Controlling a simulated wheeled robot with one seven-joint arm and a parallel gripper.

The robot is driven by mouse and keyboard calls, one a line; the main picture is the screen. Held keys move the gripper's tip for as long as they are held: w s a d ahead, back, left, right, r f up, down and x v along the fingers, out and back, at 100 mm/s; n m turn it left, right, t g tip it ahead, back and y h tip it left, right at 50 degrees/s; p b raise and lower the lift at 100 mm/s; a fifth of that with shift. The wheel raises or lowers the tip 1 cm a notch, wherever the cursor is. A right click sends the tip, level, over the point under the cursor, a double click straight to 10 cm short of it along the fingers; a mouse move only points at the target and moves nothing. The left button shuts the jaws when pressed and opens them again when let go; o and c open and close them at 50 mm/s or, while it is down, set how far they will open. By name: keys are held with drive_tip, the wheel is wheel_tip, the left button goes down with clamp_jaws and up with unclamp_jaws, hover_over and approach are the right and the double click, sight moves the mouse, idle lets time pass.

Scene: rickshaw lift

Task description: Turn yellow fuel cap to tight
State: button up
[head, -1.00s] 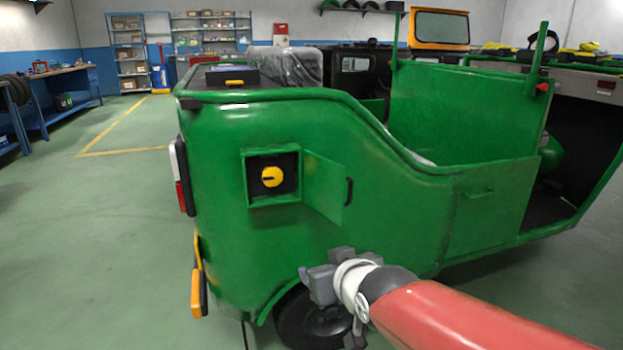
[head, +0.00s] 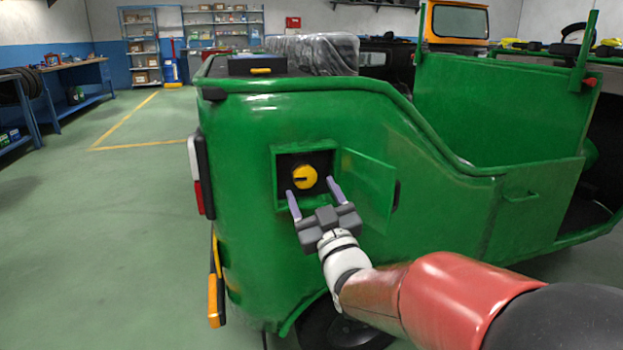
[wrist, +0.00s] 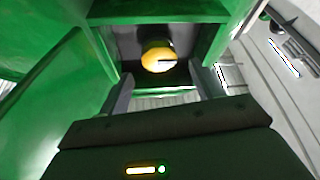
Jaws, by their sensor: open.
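The yellow fuel cap (head: 304,177) sits in a dark square recess in the green rickshaw's side, with a dark slot mark on its face. The green flap (head: 367,190) of the recess stands open to the right. My gripper (head: 314,194) is open and empty, just in front of and slightly below the cap, with one finger to each side. In the wrist view the cap (wrist: 159,57) shows beyond and between the fingers (wrist: 160,88), apart from them.
The green rickshaw body (head: 245,130) fills the middle, with a wheel (head: 345,325) below. The open flap stands close to my gripper's right. Green floor (head: 110,220) is clear to the left. Workbenches and shelves (head: 222,30) stand far back.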

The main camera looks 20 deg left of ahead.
sight(306, 178)
drive_tip(key=shift+p+x, duration=0.3)
drive_tip(key=shift+x, duration=1.65)
drive_tip(key=c, duration=1)
